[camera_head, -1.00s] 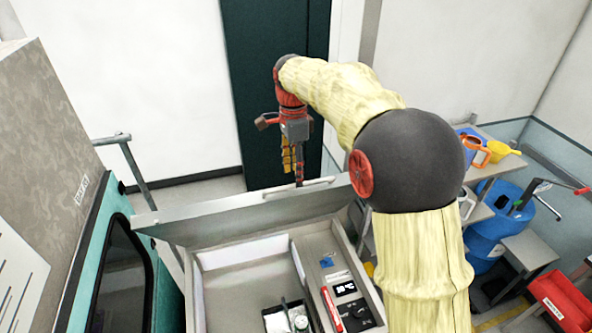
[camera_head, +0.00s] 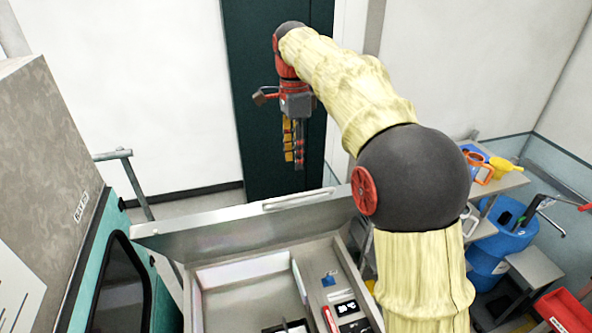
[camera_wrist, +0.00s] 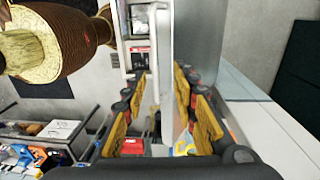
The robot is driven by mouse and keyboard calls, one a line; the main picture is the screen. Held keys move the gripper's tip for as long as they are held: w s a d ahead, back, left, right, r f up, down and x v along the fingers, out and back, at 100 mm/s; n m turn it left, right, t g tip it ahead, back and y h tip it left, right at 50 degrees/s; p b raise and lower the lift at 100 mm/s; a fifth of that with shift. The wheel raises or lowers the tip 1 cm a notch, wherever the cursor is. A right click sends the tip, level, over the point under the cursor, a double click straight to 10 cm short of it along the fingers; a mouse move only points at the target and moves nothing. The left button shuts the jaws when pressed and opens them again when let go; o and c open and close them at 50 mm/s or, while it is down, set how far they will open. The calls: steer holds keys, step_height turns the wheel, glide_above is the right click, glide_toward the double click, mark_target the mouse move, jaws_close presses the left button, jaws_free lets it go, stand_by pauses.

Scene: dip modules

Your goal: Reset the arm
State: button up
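My arm, in a pale yellow sleeve with dark joints, arches across the head view. My gripper (camera_head: 294,162) hangs fingers down beyond the raised lid (camera_head: 250,229), in front of a dark green door. Its fingertips show above the lid's handle (camera_head: 298,200), with a visible gap between them and the handle. In the wrist view my gripper (camera_wrist: 160,112) has its yellow-padded fingers spread apart, and no object is held between them.
Below the lid is an open grey case (camera_head: 240,271) with a small panel and a red item. A teal-framed machine (camera_head: 112,235) stands at left. At right are shelves, a blue barrel (camera_head: 505,235) and a red bin (camera_head: 568,312).

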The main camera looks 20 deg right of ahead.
steer(key=shift+r, duration=0.65)
steer(key=s+f+n+t+b, duration=0.2)
steer(key=s+f+n+b, duration=0.4)
steer(key=s+f+b, duration=0.4)
steer(key=s+f+n+t+b, duration=0.2)
steer(key=s+f+n+b, duration=0.4)
steer(key=s+f+b, duration=0.5)
steer(key=s+f+n+t+b, duration=0.2)
steer(key=s+f+n+b, duration=0.4)
steer(key=f, duration=1.7)
steer(key=s+b, duration=0.5)
steer(key=b, duration=0.2)
steer(key=shift+d, duration=0.1)
